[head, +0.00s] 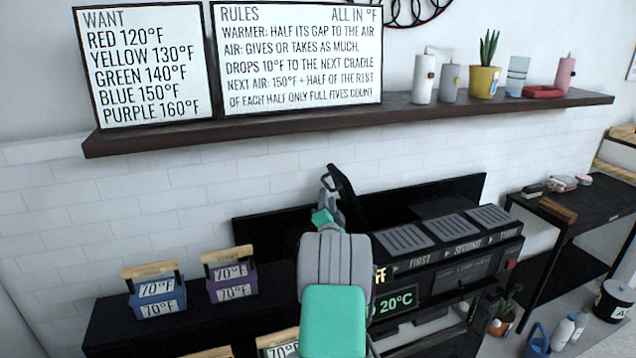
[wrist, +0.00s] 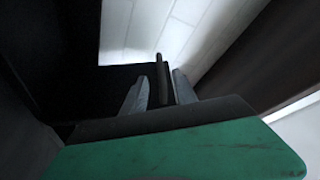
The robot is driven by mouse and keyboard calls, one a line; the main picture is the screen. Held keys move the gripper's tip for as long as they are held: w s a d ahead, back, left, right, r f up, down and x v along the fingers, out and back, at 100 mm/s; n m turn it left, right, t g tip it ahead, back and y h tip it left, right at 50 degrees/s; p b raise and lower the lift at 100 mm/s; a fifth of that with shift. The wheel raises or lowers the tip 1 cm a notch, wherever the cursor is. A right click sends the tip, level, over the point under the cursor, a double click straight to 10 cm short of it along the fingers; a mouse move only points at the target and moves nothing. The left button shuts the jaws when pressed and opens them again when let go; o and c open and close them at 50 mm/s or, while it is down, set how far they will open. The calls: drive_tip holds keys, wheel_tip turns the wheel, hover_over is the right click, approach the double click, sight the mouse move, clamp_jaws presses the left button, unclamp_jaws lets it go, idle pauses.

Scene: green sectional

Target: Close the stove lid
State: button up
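The black stove (head: 455,262) stands right of centre in the head view, with three grey vented plates on top marked FIRST, SECOND and one partly hidden label. A dark, flat panel (head: 425,195) rises behind it; I cannot tell for sure whether it is the lid. My gripper (head: 328,192) is above the stove's left part, beside a thin black angled bar (head: 343,186). In the wrist view, my gripper (wrist: 160,84) has its grey fingers apart, with a dark upright bar (wrist: 162,76) between them. Small gaps show beside the bar. My arm hides the stove's left part.
Blue (head: 157,298) and purple (head: 231,280) boxes with wooden handles stand on the black counter at left. A wooden shelf (head: 340,117) with signs, bottles and a plant runs above. A dark side table (head: 590,210) stands at right.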

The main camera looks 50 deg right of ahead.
sight(326, 183)
drive_tip(key=x, duration=0.7)
drive_tip(key=shift+w+p, duration=0.15)
drive_tip(key=shift+p, duration=0.2)
drive_tip(key=shift+c, duration=0.5)
clamp_jaws()
idle(0.4)
